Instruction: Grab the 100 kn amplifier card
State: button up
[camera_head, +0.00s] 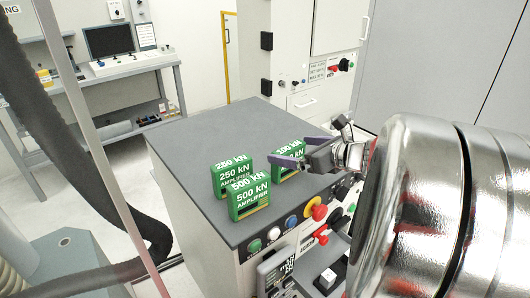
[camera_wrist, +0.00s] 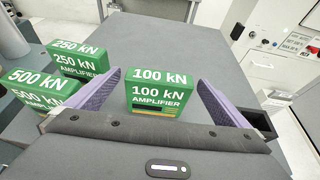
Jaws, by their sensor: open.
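The green 100 kN amplifier card (camera_wrist: 160,93) stands upright on the grey cabinet top, its white label facing the wrist camera. In the head view the card (camera_head: 288,152) is partly hidden behind my gripper (camera_head: 300,158). In the wrist view my gripper (camera_wrist: 165,100) is open, with one purple finger on each side of the card. There is a visible gap between the card and each finger. I cannot tell whether the fingertips reach past the card. Nothing is held.
The green 250 kN card (camera_head: 232,176) and 500 kN card (camera_head: 249,198) stand to the left on the same cabinet top (camera_head: 190,140). In the wrist view the 250 kN card (camera_wrist: 76,60) is close outside the left finger. Buttons and a red-yellow emergency stop (camera_head: 318,210) line the cabinet's front.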

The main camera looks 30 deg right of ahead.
jog(key=shift+w+a+f, duration=0.1)
jog(key=shift+w+f, duration=0.1)
jog(key=shift+w, duration=0.2)
jog(key=c, duration=1.5)
jog(key=shift+o, duration=0.2)
jog(key=shift+r, duration=0.15)
notch_tip(320, 180, up, 10)
dwell(0.4)
